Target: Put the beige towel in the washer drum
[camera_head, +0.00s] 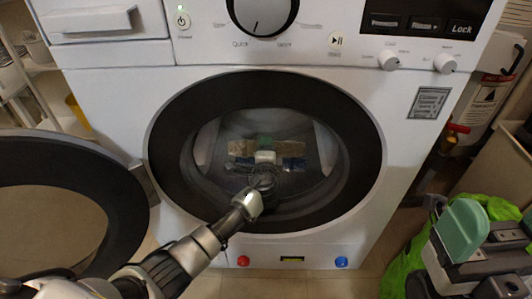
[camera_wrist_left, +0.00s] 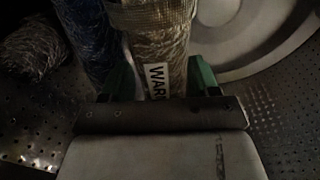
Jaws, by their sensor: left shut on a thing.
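My left arm reaches through the open door of the white washer (camera_head: 110,110) into its drum (camera_head: 325,150). My left gripper (camera_head: 265,142) is inside the drum. In the left wrist view, its green fingers (camera_wrist_left: 163,78) are closed on the beige towel (camera_wrist_left: 160,45), which has a white label with dark letters. The far part of the towel runs out of the top of that view. My right gripper (camera_head: 496,226) is at the lower right of the head view, with its green pads apart and nothing seen between them.
A blue rolled towel (camera_wrist_left: 90,40) lies beside the beige one in the drum. A brownish woven roll (camera_wrist_left: 32,48) is further left. The round door (camera_head: 125,205) hangs open at the left. A bright green bag (camera_head: 405,265) is on the floor at the right.

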